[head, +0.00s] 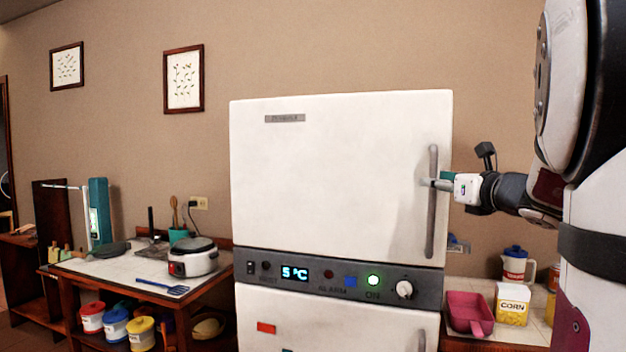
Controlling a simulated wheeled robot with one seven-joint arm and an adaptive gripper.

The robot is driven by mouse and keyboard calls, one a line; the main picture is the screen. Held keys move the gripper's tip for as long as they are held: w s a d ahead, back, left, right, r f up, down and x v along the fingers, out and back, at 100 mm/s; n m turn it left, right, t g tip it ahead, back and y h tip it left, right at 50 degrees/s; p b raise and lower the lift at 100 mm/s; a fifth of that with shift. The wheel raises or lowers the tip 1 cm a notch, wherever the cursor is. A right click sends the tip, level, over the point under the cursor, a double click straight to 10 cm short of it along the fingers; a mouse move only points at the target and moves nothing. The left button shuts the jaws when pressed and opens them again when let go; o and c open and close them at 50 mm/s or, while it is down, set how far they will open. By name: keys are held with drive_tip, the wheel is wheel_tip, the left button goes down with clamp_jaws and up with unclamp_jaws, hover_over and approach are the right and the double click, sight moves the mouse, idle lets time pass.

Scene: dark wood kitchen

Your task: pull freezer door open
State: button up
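The white freezer door (330,180) fills the middle of the head view, above a dark control panel. It looks shut, with its lower edge close along the panel. Its long grey vertical handle (433,225) runs near the right edge of the door. My gripper (434,183) comes in from the right at the upper half of the handle. A grey finger crosses in front of the handle, and a teal part shows just to its right. The other finger is not clear, so I cannot tell whether the gripper is closed around the handle.
The control panel (335,280) reads 5 °C, with a lit green light. To the right, a counter holds a pink scoop-like tray (469,312), a corn box (512,304) and a pitcher (515,264). To the left, a table bears a cooker (194,260) and a blue spatula (163,286).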

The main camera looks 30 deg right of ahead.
drive_tip(key=shift+x, duration=1.15)
clamp_jaws()
